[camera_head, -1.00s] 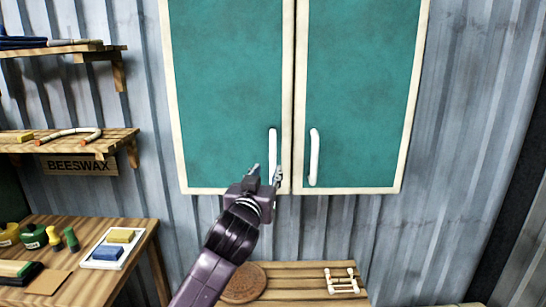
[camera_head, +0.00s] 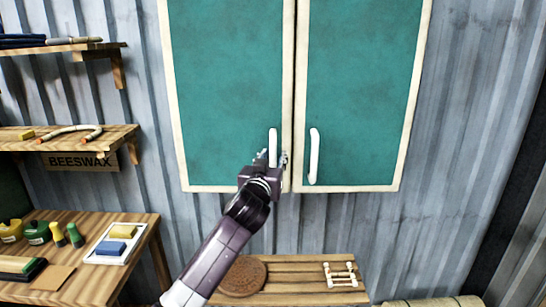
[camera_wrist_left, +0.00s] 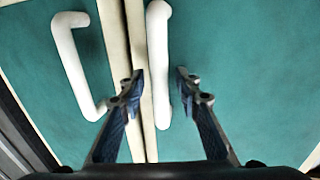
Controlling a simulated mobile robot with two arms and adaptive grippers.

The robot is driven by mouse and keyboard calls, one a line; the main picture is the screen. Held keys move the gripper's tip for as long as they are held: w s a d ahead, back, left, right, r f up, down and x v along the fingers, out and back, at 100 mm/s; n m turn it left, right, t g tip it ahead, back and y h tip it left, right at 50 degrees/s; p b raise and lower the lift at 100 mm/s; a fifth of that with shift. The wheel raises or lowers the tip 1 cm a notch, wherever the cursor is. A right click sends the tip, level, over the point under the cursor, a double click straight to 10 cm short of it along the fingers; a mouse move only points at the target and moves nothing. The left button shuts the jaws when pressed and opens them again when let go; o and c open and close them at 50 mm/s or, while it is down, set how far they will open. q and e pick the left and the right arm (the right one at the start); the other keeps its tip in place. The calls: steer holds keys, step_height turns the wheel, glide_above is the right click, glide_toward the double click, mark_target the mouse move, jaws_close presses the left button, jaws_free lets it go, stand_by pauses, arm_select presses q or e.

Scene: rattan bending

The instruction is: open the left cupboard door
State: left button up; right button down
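The cupboard has two closed teal doors with cream frames. The left door (camera_head: 225,85) has a white bar handle (camera_head: 272,146) near its lower right edge. The right door (camera_head: 362,85) has a matching handle (camera_head: 314,157). My left gripper (camera_head: 272,158) is at the lower part of the left handle and hides its bottom end. In the left wrist view, the left door's handle (camera_wrist_left: 158,50) runs between the open fingers (camera_wrist_left: 160,84), with a gap on both sides. The right door's handle (camera_wrist_left: 75,62) shows at the left there. My right gripper is not in view.
A bench (camera_head: 300,270) below the cupboard holds a round brown disc (camera_head: 243,276) and a small white rack (camera_head: 340,274). Shelves (camera_head: 60,140) and a worktable (camera_head: 70,285) with wax blocks stand at the left. The corrugated wall right of the cupboard is clear.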

arm_select(q)
jaws_close()
steer(key=shift+f, duration=0.1)
stand_by(0.4)
